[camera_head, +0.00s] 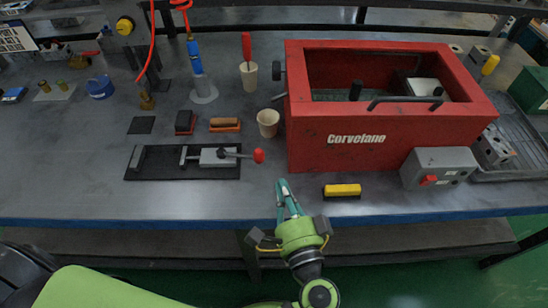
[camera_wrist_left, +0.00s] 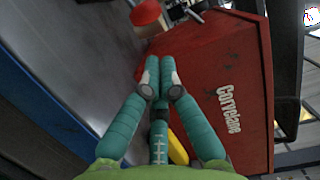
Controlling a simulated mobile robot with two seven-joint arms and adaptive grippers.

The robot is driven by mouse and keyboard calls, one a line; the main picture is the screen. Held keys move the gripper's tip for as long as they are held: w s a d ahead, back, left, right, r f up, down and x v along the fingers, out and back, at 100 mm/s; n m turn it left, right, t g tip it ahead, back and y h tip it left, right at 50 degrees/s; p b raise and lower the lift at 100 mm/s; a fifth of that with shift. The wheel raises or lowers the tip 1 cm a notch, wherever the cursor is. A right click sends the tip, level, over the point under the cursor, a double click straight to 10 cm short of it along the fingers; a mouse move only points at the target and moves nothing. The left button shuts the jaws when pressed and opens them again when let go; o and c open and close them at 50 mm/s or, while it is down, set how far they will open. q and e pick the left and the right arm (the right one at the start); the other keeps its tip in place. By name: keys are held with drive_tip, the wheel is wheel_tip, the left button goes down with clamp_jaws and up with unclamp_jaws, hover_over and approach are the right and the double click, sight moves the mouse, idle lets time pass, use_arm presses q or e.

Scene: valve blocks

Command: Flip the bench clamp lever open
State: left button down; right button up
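The bench clamp has a grey body (camera_head: 216,157) on a black base plate (camera_head: 160,165) on the bench. Its lever lies low and points right, ending in a red knob (camera_head: 258,156). My right gripper is out of view.
A large red Corvelane box (camera_head: 395,145) stands right of the gripper; its side also fills the wrist view (camera_wrist_left: 225,75). A yellow-topped block (camera_head: 342,190) lies before it. The bench front left is clear.

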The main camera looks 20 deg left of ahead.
use_arm(q)
drive_tip(key=p+x, duration=0.1)
drive_tip(key=x, duration=0.9)
drive_tip(key=shift+f, duration=0.1)
drive_tip(key=shift+a, duration=0.1)
